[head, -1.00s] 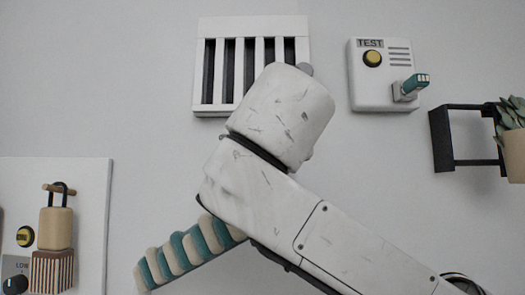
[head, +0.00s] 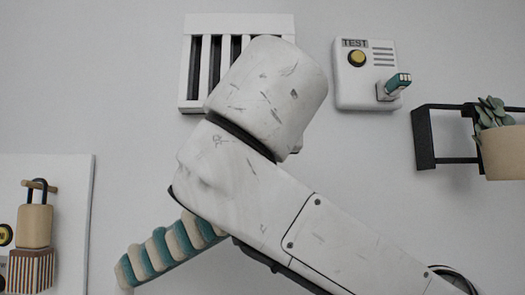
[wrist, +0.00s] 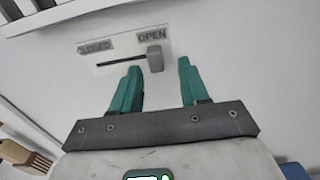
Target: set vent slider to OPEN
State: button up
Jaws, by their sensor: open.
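The vent slider's grey knob (wrist: 155,60) shows in the wrist view at the right end of its dark slot, just below the OPEN label (wrist: 151,34). The CLOSED label (wrist: 95,47) is over the left end, and the slot (wrist: 120,62) is bare there. My gripper (wrist: 159,68) is open, with its teal fingers apart. In the picture the knob lies between the fingertips; I see no finger touching it, and the depth is hard to tell. In the head view my arm hides the slider and my gripper.
The white slatted vent (head: 240,21) is on the wall, partly behind my arm. To its right are a TEST panel (head: 347,95) with a yellow button and teal-tipped lever, and a black shelf (head: 424,140) with a potted plant (head: 500,150). A white panel (head: 75,220) stands lower left.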

jog(key=s+b, duration=0.1)
jog(key=s, duration=0.7)
jog(key=shift+b, duration=0.3)
jog(key=shift+a, duration=0.1)
